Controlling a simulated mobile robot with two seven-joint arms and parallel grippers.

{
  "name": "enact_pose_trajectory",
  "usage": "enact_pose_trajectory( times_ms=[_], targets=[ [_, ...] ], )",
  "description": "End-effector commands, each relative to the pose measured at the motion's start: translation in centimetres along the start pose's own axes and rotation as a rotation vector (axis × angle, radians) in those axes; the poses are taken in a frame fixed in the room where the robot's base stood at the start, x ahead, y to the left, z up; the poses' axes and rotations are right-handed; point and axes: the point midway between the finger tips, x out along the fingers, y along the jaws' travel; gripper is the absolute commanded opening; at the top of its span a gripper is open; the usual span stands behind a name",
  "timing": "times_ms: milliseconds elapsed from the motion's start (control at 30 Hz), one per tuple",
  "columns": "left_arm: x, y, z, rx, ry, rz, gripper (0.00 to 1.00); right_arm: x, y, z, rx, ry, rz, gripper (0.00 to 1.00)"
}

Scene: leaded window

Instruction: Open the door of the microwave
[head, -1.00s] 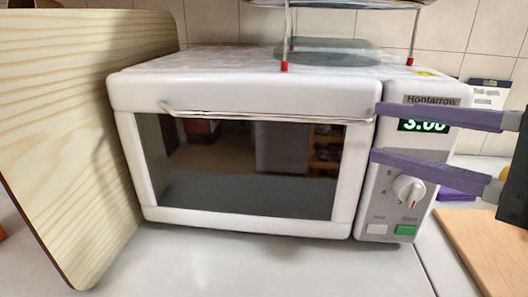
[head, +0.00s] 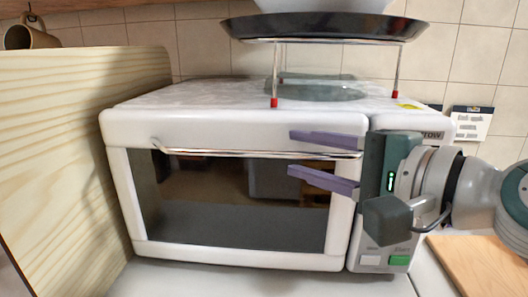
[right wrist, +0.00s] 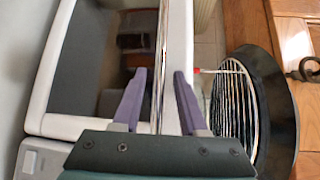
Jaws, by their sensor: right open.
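The white microwave (head: 235,125) stands on the counter with its door (head: 335,220) shut. A thin metal bar handle (head: 230,152) runs across the top of the door; it also shows in the right wrist view (right wrist: 161,50). My right gripper (head: 292,153) is open in front of the door's upper right, one purple finger above the handle and one below it. In the right wrist view the handle passes between the two fingers of the gripper (right wrist: 160,75), apart from both. My arm hides much of the control panel (head: 370,250). My left gripper is not in view.
A wooden board (head: 70,150) stands upright close to the microwave's left side. A rack with a dark round tray (head: 325,28) stands on top of it. A cutting board (head: 480,265) lies at the right. The counter in front is clear.

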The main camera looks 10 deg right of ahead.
Motion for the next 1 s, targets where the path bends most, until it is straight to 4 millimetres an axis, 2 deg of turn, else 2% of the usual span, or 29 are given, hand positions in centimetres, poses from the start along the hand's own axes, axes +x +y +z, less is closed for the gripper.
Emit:
enact_pose_trajectory(
  times_ms=[67,433,1000],
  targets=[
    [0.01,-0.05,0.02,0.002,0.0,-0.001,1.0,-0.02,0.01,0.0,0.0,0.0,0.0,0.42],
    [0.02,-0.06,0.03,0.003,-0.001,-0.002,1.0,-0.06,0.02,-0.02,0.0,0.0,0.0,0.01],
    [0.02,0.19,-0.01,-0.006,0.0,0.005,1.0,-0.06,0.06,-0.03,0.0,0.0,0.001,0.0]
  ],
)
